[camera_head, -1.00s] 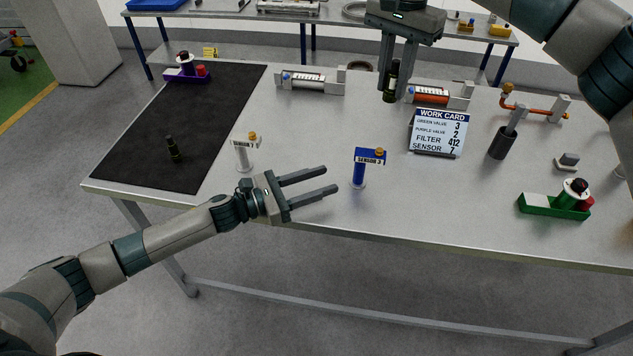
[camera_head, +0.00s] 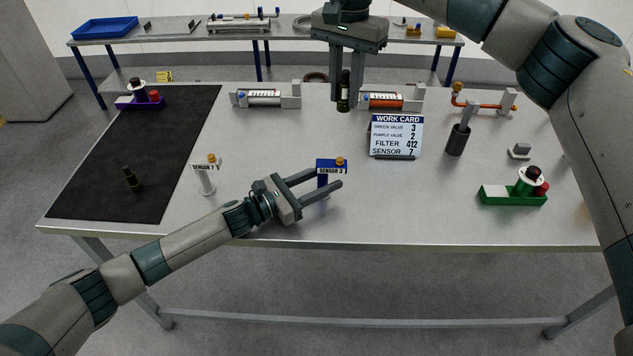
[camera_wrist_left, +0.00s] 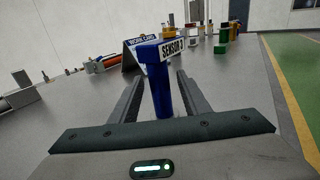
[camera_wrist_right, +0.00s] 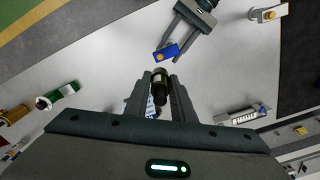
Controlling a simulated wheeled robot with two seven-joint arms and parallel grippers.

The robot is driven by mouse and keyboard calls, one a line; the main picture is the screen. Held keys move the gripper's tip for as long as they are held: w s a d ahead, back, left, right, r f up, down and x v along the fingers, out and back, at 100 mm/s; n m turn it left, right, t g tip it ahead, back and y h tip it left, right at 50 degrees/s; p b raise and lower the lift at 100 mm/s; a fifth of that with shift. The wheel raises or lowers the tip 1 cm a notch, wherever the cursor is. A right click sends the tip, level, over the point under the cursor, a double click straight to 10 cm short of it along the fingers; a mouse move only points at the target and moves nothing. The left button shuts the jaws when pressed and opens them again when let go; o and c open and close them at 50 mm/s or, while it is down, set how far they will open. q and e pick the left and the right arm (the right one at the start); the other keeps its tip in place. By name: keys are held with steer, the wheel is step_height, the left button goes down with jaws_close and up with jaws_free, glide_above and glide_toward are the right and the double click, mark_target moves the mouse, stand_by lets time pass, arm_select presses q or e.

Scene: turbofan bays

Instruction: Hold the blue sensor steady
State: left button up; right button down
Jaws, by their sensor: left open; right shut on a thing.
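The blue sensor (camera_head: 331,165), labelled SENSOR 3 with an orange cap, stands upright on the table's near part. My left gripper (camera_head: 329,180) is open at it. In the left wrist view the sensor's blue post (camera_wrist_left: 162,95) stands between the two fingers, with gaps visible at its sides. My right gripper (camera_head: 346,103) points down above the table farther back, shut on a dark cylinder (camera_head: 343,92). The right wrist view shows this cylinder (camera_wrist_right: 160,88) between the fingers, with the blue sensor (camera_wrist_right: 167,52) beyond. The sensor's lower post is partly hidden in the head view.
A white sensor (camera_head: 205,178) labelled SENSOR 7 stands to the left. The work card (camera_head: 396,136) stands behind and right of the blue sensor. A black holder (camera_head: 458,140) and green block (camera_head: 497,196) are farther right. A black mat (camera_head: 95,195) covers the table's left.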

arm_select(q)
steer(key=shift+c, duration=0.4)
jaws_close()
arm_select(e)
step_height(320, 180, down, 9)
steer(key=shift+r, duration=0.1)
